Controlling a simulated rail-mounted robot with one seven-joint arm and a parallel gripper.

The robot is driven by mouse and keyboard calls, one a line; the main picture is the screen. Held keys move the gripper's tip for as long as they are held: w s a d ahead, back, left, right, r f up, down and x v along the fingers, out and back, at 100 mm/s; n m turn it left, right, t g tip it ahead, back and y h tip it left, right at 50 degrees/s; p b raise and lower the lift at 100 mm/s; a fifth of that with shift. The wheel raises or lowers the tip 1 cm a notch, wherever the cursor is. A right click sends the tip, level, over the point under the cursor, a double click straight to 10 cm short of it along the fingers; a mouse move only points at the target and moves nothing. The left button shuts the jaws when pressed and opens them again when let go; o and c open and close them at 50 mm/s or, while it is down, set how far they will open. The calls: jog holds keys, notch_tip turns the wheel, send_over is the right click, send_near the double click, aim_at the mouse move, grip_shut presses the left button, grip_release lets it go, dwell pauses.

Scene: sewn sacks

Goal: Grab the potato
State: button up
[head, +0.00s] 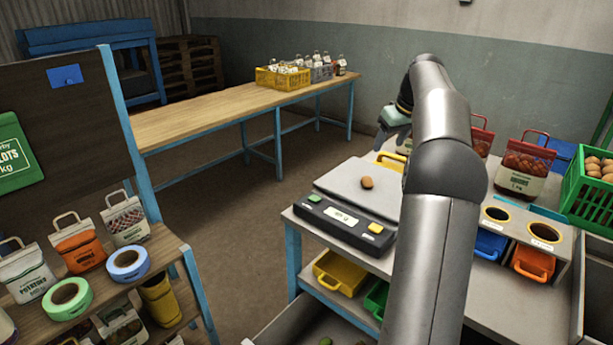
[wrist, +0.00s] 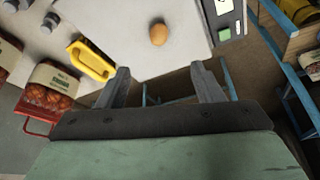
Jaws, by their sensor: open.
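A small brown potato (head: 367,183) lies alone on the flat grey plate of the weighing scale (head: 345,205). It also shows in the wrist view (wrist: 158,34), on the pale plate beyond my fingertips. My gripper (head: 392,122) is above and behind the scale in the head view, partly hidden by my arm. In the wrist view its two fingers (wrist: 160,82) are spread wide with nothing between them. The gripper is apart from the potato.
A yellow handle (wrist: 92,62) is near the left finger in the wrist view. Red-topped sacks (head: 525,165) and a green crate of potatoes (head: 590,190) stand right of my arm. A long wooden table (head: 220,105) is at the back. The scale plate around the potato is clear.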

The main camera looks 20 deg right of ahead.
send_over(369, 179)
jog(key=s, duration=0.2)
jog(key=f, duration=1)
jog(key=shift+s+d+f+p, duration=0.1)
jog(key=shift+d+f+p, duration=0.15)
jog(key=shift+f+p, duration=0.1)
jog(key=shift+p+x, duration=0.65)
jog(key=shift+x, duration=2.1)
jog(key=shift+a, duration=0.15)
jog(key=shift+c, duration=0.3)
jog(key=c, duration=1.1)
jog(key=shift+r, duration=0.1)
